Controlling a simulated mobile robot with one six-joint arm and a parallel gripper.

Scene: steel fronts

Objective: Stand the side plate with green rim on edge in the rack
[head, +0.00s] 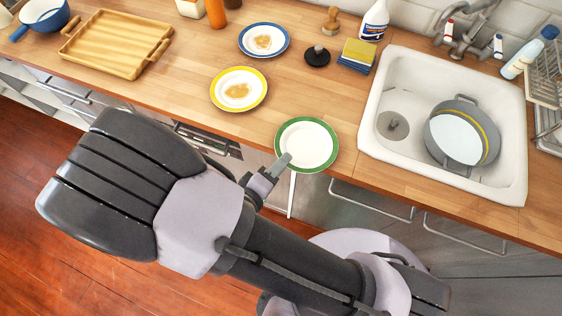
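The side plate with green rim (307,143) is white and clean. It lies flat or nearly so at the counter's front edge, and its near side reaches past that edge. My gripper (276,169) is at the plate's near left rim, with one grey finger overlapping the rim from above. The other finger is hidden, so I cannot tell whether it grips the plate. The wire rack (543,82) stands at the far right beyond the sink, partly cut off by the picture edge.
A white sink (376,92) holding a grey pot (484,118) lies between plate and rack. A yellow-rimmed plate (228,101) and a blue-rimmed plate (252,50), both with food stains, lie behind. A wooden tray (115,42), sponges (359,52) and a white bottle (374,20) stand farther back.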

